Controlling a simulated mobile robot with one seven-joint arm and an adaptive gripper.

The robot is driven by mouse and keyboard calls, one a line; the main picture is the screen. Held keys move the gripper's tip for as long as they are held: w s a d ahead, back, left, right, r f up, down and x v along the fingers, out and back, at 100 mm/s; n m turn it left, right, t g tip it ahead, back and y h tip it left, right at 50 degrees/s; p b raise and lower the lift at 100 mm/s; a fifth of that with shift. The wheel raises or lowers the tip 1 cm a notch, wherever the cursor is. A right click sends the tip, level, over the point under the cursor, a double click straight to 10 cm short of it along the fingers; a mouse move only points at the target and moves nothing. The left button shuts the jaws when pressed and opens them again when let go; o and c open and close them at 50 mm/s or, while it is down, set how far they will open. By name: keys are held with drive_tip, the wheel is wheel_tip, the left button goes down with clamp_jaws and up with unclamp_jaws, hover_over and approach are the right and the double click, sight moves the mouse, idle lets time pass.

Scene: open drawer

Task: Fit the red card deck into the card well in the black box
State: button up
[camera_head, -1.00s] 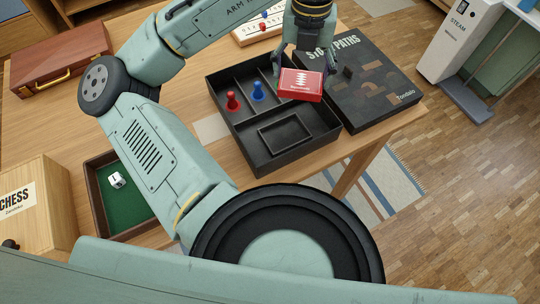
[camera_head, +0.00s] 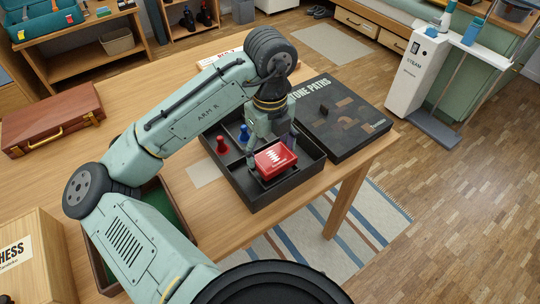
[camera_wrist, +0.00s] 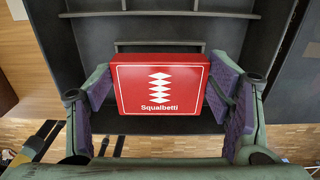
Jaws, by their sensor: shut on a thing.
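The deck hangs over the front part of the black box (camera_head: 262,203), where the card well was seen a moment ago. The deck and gripper now hide most of the well. I cannot tell whether the deck touches its rim.
A red pawn (camera_head: 222,145) and a blue pawn (camera_head: 244,134) stand in the black box's rear compartments. The dark Stone Paths lid (camera_head: 345,120) lies right of the box. A brown case (camera_head: 52,118) and a chess box (camera_head: 35,260) are at left. The table's front edge is near.

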sight(270, 152)
drive_tip(key=shift+f, duration=1.4)
drive_tip(key=shift+f, duration=0.2)
drive_tip(key=o, duration=1.2)
wheel_tip(270, 152, up, 12)
drive_tip(key=shift+r, duration=0.25)
